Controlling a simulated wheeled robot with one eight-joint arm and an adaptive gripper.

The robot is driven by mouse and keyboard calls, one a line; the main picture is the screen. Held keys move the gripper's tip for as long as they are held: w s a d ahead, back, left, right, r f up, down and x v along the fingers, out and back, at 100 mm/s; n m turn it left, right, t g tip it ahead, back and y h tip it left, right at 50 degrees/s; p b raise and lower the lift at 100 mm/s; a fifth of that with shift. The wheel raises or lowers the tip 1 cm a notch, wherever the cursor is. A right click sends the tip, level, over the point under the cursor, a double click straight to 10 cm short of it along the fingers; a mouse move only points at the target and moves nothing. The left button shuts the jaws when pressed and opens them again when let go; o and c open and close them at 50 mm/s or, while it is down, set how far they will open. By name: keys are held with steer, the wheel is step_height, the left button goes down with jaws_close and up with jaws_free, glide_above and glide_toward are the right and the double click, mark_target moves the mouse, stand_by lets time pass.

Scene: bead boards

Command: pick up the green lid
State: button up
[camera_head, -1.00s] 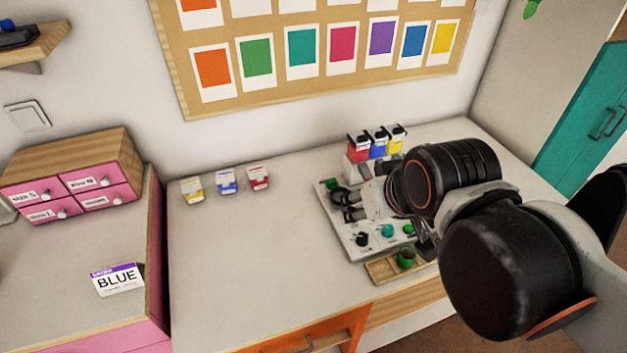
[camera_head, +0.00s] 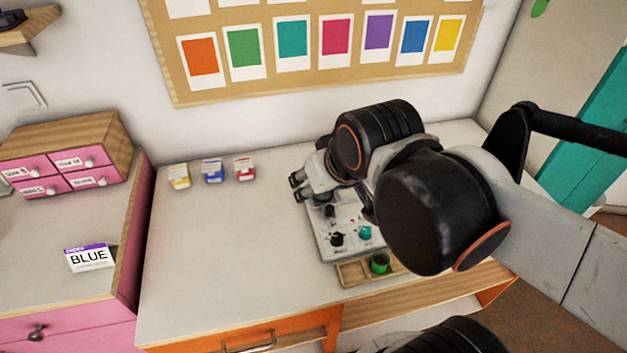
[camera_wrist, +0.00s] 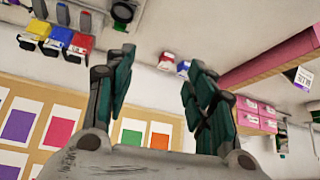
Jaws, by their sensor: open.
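A small green round item (camera_head: 379,262) sits in the wooden tray at the front of the grey machine board (camera_head: 326,249). It looks like a cup, and I cannot tell whether it is the green lid. A teal round knob (camera_head: 365,232) is on the board just behind it. My gripper (camera_head: 298,188) is above the back left of the board, left of and behind the green item. In the wrist view my gripper (camera_wrist: 158,62) has its fingers wide apart with nothing between them. My arm hides part of the board.
Yellow, blue and red small containers (camera_head: 213,171) stand at the back left of the table (camera_head: 220,260). The table's left middle is clear. A pink drawer box (camera_head: 80,150) and a BLUE card (camera_head: 90,258) are on the left cabinet. Color cards hang on the wall board (camera_head: 185,95).

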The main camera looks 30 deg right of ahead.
steer(key=w+d+f+m, duration=0.1)
steer(key=w+d+f, duration=0.1)
steer(key=w, duration=0.4)
steer(key=w+d+f, duration=0.2)
steer(key=w, duration=0.5)
steer(key=w+d+f+g+b, duration=0.1)
steer(key=w+d+f+b, duration=0.1)
steer(key=f, duration=0.5)
steer(key=w+d+f+b, duration=0.2)
steer(key=w+d+f, duration=0.2)
steer(key=w+f, duration=0.2)
steer(key=w+d+f+m+g+b, duration=0.1)
steer(key=w+d+f, duration=0.2)
steer(key=f, duration=0.7)
steer(key=shift+w+g+h+b, duration=0.3)
steer(key=shift+w+b, duration=0.1)
steer(key=shift+w, duration=0.4)
steer(key=c, duration=0.7)
